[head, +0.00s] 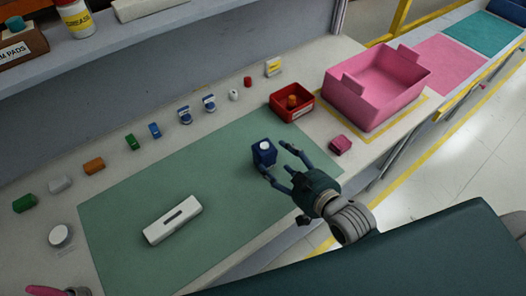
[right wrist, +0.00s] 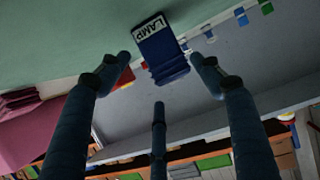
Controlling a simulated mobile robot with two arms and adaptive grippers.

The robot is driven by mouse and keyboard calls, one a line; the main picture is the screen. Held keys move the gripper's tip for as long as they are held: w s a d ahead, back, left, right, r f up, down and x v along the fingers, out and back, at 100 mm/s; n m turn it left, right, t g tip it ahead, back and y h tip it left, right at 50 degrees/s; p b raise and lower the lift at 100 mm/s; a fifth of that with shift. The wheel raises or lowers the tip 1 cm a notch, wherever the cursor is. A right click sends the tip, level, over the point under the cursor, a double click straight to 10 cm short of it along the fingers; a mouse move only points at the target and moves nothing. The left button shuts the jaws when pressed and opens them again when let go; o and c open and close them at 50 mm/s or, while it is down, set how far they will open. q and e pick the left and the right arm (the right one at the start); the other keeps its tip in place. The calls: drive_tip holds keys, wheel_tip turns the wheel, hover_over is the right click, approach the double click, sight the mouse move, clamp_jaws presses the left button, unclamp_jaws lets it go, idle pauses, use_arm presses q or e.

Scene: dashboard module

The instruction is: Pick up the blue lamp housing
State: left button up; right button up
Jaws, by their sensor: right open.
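The blue lamp housing (head: 264,153) stands on the green mat (head: 215,170), near the mat's right end. In the right wrist view the blue lamp housing (right wrist: 161,52), with a white "LAMP" label, lies just beyond the fingertips and between the two side fingers. My right gripper (head: 275,157) is open, its fingers spread at the housing's right side. In the right wrist view my right gripper (right wrist: 160,62) shows three dark fingers with nothing held between them. I cannot tell whether any finger touches the housing.
A white slotted module (head: 172,220) lies on the mat's left part. A red tray (head: 292,103) and a pink bin (head: 375,88) stand behind and right. A small pink block (head: 340,145) sits right of the gripper. Several small coloured parts line the back.

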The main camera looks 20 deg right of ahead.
sight(273, 156)
drive_tip(key=shift+x, duration=0.9)
drive_tip(key=p+x, duration=0.1)
drive_tip(key=x, duration=0.3)
drive_tip(key=shift+w+p, duration=0.2)
drive_tip(key=shift+p, duration=0.15)
drive_tip(key=shift+w+a+f, duration=0.15)
drive_tip(key=shift+w+f, duration=0.2)
drive_tip(key=shift+w, duration=0.1)
drive_tip(key=shift+s, duration=0.1)
drive_tip(key=c, duration=0.8)
use_arm(q)
drive_tip(key=shift+s+r, duration=0.25)
drive_tip(key=shift+r, duration=0.65)
use_arm(e)
drive_tip(key=shift+c, duration=0.6)
drive_tip(key=shift+r, duration=0.15)
